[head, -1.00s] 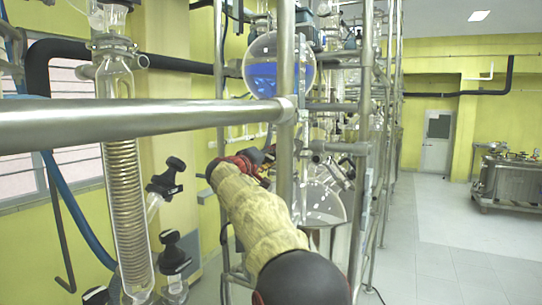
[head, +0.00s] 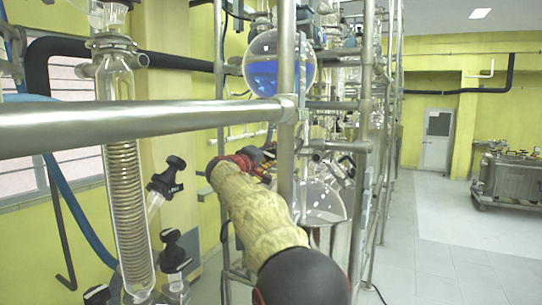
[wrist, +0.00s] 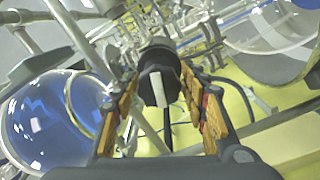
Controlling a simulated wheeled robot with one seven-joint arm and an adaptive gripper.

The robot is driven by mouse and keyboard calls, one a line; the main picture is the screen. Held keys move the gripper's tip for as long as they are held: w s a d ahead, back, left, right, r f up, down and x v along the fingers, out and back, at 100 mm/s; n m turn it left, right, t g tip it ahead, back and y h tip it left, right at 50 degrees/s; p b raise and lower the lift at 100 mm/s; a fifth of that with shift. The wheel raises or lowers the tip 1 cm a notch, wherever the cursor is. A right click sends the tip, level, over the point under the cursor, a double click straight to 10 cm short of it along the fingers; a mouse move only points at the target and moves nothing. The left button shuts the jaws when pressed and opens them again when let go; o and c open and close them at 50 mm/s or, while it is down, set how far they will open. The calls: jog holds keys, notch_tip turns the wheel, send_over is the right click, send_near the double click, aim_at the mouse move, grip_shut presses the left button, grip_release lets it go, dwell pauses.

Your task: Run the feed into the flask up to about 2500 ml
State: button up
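A round glass flask (head: 279,66) hangs in the steel frame, about half full of blue liquid. It also shows large at the left of the wrist view (wrist: 50,122), with the blue inside; I cannot read a volume mark. A black valve knob (wrist: 157,82) with a white bar stands in the middle of the wrist view. My gripper (wrist: 158,88) has its orange-brown fingers on either side of this knob, with a narrow gap showing at the left finger. In the head view my gripper (head: 258,160) is beyond the front rail, below the flask, mostly hidden by the arm.
A steel rail (head: 140,122) crosses in front of my arm. A coil condenser (head: 126,200) and black-capped valves (head: 172,250) stand at the left. A larger clear vessel (head: 322,203) is below the flask. The floor (head: 445,240) at the right is free.

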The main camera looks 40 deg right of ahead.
jog(key=shift+o, duration=1.3)
jog(key=shift+a, duration=0.1)
jog(key=v, duration=1.1)
jog(key=shift+s+a, duration=0.15)
jog(key=shift+a, duration=0.25)
dwell(5.1)
